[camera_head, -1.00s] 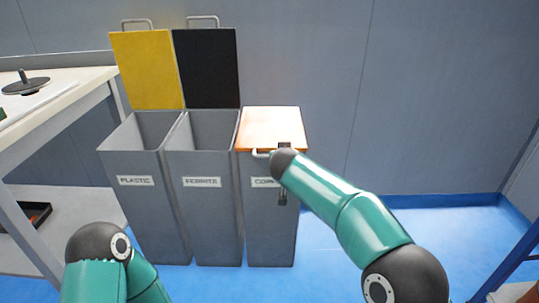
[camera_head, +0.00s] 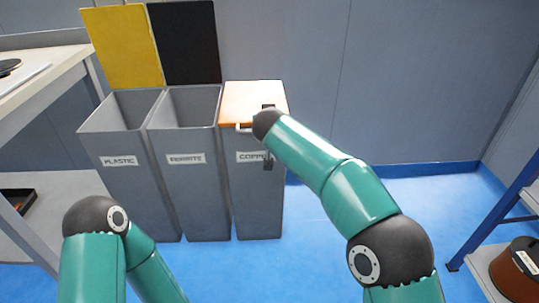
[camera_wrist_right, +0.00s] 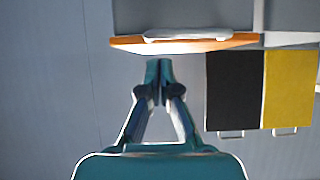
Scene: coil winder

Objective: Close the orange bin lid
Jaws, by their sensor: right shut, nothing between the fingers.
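The orange lid (camera_head: 252,100) lies flat over the top of the right-hand bin (camera_head: 258,205), whose label is partly covered by my right arm. Its pale handle (camera_head: 243,128) sticks out at the front edge. In the right wrist view the lid (camera_wrist_right: 218,44) shows edge-on, with the handle (camera_wrist_right: 185,34) along it. My right gripper (camera_wrist_right: 158,68) is shut and empty, its fingertips close to the lid's edge; I cannot tell whether they touch. In the head view my right wrist mostly hides it. My left gripper is outside the views; only the left arm shows.
Two open grey bins, plastic (camera_head: 120,190) and the middle one (camera_head: 190,195), stand to the left, with yellow (camera_head: 122,45) and black (camera_head: 185,42) lids raised. A workbench (camera_head: 40,75) is at left, a blue-framed shelf (camera_head: 505,220) at right. Blue floor between is clear.

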